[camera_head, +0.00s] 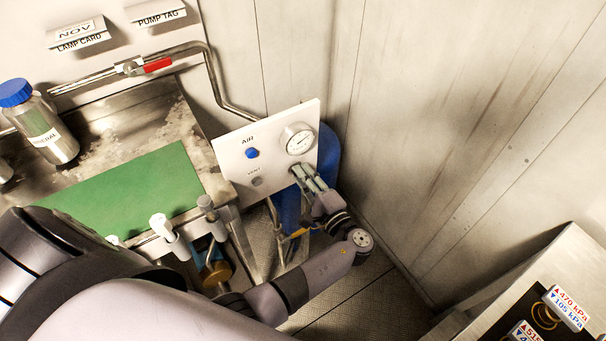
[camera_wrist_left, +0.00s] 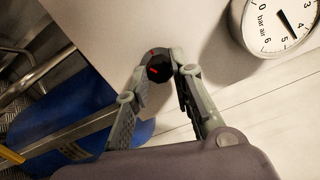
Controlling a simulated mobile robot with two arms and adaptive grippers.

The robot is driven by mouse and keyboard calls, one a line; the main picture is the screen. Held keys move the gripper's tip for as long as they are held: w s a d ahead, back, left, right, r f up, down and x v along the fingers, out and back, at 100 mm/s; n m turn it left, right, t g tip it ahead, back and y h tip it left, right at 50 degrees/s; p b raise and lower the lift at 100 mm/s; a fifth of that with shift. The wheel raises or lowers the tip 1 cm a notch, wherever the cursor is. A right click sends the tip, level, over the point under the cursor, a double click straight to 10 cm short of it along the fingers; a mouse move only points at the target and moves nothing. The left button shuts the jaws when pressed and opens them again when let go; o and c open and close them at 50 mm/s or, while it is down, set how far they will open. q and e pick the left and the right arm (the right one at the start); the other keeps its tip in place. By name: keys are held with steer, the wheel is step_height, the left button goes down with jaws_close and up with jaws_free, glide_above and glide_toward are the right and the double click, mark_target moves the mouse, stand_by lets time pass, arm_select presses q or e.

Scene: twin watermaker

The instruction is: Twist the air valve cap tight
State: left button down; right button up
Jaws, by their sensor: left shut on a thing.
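The air panel (camera_head: 231,153) is a white plate marked AIR, with a blue button (camera_head: 252,153), a grey VENT button (camera_head: 257,181) and a round gauge (camera_head: 299,140). The gauge also shows in the left wrist view (camera_wrist_left: 273,22). The air valve cap is a small black knob with red marks (camera_wrist_left: 159,69), below and left of the gauge in that view. My left gripper (camera_head: 302,171) is at the panel's lower right; in the left wrist view its fingertips (camera_wrist_left: 164,73) are shut on the cap from both sides. In the head view the gripper hides the cap. My right gripper is not in view.
A blue cylinder (camera_head: 328,152) stands behind the panel. A metal bench with a green mat (camera_head: 135,195) and a blue-capped bottle (camera_head: 50,132) is at the left. A metal wall (camera_head: 430,110) is close on the right. Pressure tags (camera_head: 568,306) sit at the lower right.

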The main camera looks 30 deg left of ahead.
arm_select(q)
steer(key=shift+m+p, duration=1.1)
steer(key=shift+m, duration=1.7)
steer(key=c, duration=1.4)
jaws_free()
steer(key=shift+f, duration=0.1)
